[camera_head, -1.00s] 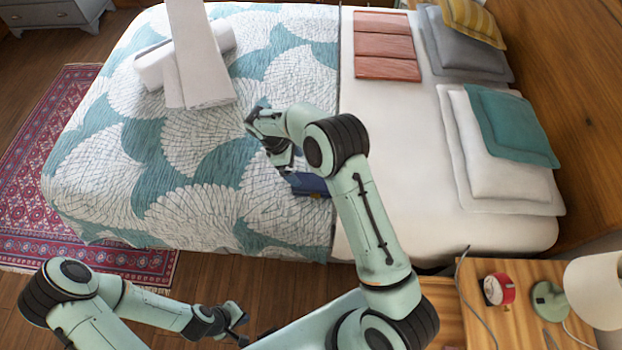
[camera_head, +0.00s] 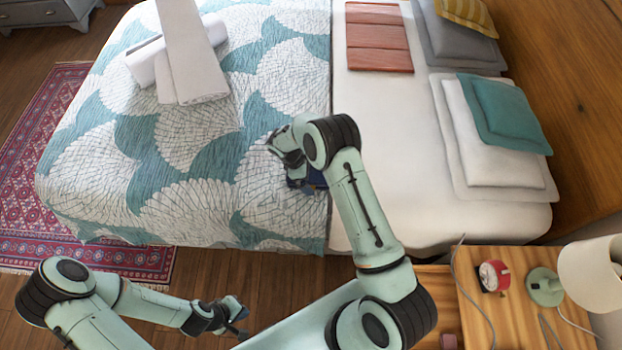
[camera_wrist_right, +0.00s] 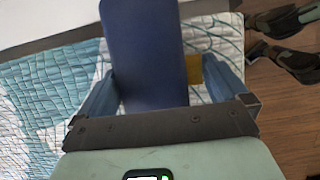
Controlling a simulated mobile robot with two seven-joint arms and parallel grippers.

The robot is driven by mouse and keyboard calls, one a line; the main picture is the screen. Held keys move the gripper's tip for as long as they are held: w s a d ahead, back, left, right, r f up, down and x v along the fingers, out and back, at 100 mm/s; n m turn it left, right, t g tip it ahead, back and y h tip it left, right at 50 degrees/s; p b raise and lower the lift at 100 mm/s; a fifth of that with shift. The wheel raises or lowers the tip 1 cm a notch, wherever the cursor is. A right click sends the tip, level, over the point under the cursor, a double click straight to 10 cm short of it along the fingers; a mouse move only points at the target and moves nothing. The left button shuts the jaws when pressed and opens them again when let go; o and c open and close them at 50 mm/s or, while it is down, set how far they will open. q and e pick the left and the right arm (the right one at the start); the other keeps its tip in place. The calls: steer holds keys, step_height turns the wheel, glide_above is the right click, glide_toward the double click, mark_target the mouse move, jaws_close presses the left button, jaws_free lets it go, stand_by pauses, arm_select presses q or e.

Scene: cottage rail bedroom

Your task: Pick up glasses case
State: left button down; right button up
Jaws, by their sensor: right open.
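A dark blue case, which looks like the glasses case (camera_head: 306,180), lies on the quilt near the bed's front edge, partly hidden by my right arm. In the right wrist view the blue case (camera_wrist_right: 145,55) stands out between the two fingers. My right gripper (camera_head: 288,170) is over the case, open, with a finger on each side of it; in the wrist view its fingers (camera_wrist_right: 163,88) flank the case. I cannot tell if they touch it. My left gripper (camera_head: 238,318) hangs above the floor, away from the bed; its jaws are too small to judge.
A small yellow patch (camera_wrist_right: 194,69) shows beside the case in the wrist view. White rolled towels (camera_head: 180,60) lie on the far left of the bed. A nightstand holds a red clock (camera_head: 493,276) and a lamp (camera_head: 590,275).

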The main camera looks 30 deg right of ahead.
steer(key=shift+c, duration=0.3)
steer(key=c, duration=0.7)
steer(key=shift+r, duration=0.1)
